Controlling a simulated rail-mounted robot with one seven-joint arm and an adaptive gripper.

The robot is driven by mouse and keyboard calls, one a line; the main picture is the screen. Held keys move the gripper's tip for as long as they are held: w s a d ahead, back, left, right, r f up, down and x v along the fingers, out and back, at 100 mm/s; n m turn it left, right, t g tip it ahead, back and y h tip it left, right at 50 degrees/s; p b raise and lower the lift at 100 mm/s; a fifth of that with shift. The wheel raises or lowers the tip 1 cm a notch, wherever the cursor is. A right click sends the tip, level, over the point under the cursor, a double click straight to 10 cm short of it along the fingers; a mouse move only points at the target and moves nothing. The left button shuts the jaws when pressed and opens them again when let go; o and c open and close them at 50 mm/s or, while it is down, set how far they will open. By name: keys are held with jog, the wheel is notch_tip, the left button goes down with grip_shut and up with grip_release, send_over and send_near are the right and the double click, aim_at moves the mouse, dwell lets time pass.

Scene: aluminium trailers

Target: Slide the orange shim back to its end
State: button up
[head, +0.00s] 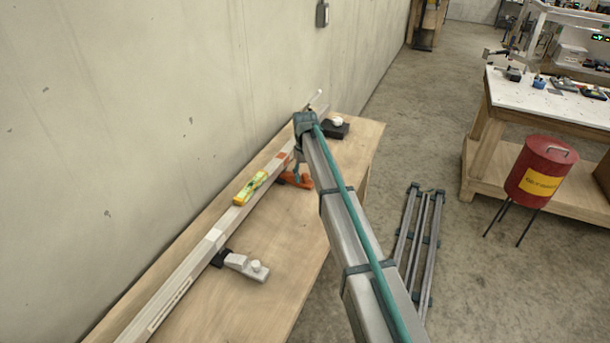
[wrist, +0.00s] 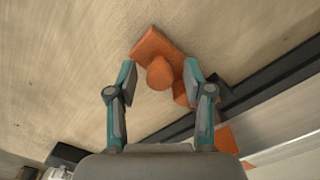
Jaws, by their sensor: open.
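The orange shim (head: 304,182) lies on the bench beside the long pale beam (head: 190,262), partly hidden by my arm in the head view. In the wrist view the orange shim (wrist: 150,43) shows a flat body with a round knob. My gripper (wrist: 160,78) is open, with one finger on each side of the knob; I cannot tell whether they touch it. In the head view my gripper (head: 297,170) is small and mostly hidden by my arm. An orange patch (head: 283,156) marks the beam nearby.
A yellow level (head: 250,188) lies on the beam. A pale grey shim (head: 245,266) sits nearer along the beam, and a black block with a white knob (head: 336,130) farther along. The concrete wall (head: 150,100) runs close behind the bench. The bench's front strip (head: 290,255) is clear.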

grip_shut()
jog(key=d, duration=0.1)
jog(key=s+d, duration=0.1)
jog(key=d, duration=0.1)
jog(key=shift+s+d, duration=0.1)
jog(key=shift+d, duration=0.05)
grip_release()
jog(key=shift+d, duration=0.1)
jog(key=shift+r, duration=0.15)
